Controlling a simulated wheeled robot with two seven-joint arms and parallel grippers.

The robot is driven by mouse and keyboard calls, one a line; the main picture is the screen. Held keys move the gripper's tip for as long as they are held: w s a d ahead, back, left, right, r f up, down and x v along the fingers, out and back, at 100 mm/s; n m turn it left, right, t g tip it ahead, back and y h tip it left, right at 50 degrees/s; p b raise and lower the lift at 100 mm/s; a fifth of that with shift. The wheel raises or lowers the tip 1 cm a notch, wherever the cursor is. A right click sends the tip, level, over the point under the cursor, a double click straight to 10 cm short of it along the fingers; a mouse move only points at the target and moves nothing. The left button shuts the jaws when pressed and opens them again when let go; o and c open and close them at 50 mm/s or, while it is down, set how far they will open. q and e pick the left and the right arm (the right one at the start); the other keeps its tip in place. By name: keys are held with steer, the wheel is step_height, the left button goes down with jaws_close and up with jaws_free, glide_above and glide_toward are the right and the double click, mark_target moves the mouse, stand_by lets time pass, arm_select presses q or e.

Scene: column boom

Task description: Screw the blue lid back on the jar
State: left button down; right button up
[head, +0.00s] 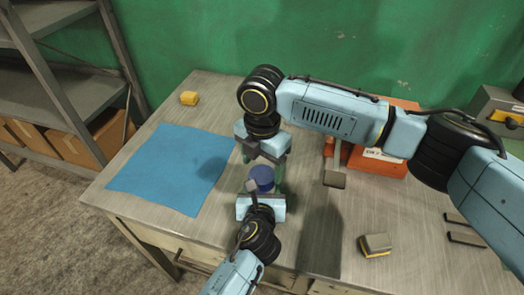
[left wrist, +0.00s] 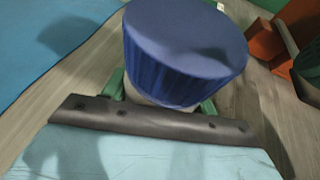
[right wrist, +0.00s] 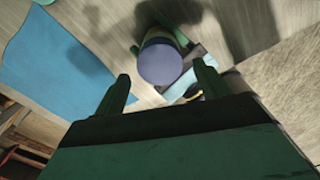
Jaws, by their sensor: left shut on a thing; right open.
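The blue lid (head: 261,177) sits on top of the jar near the table's front edge. In the left wrist view the lid (left wrist: 185,50) covers the jar's top, and a pale strip of the jar (left wrist: 143,97) shows below it; whether the thread is engaged cannot be told. My left gripper (head: 263,184) is shut on the jar, its green fingers on either side. My right gripper (head: 262,157) is open and points down above the lid. In the right wrist view the lid (right wrist: 160,63) lies beyond and between the open fingertips, apart from them.
An orange box (head: 375,165) stands behind right, near a grey-ended tool (head: 334,179). A grey-yellow block (head: 375,244) lies front right.

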mark_target(262, 174)
steer(key=shift+f, duration=1.8)
steer(key=c, duration=1)
steer(key=m, duration=0.6)
steer(key=shift+m, duration=0.3)
steer(key=o, duration=1.1)
steer(key=shift+r, duration=2.3)
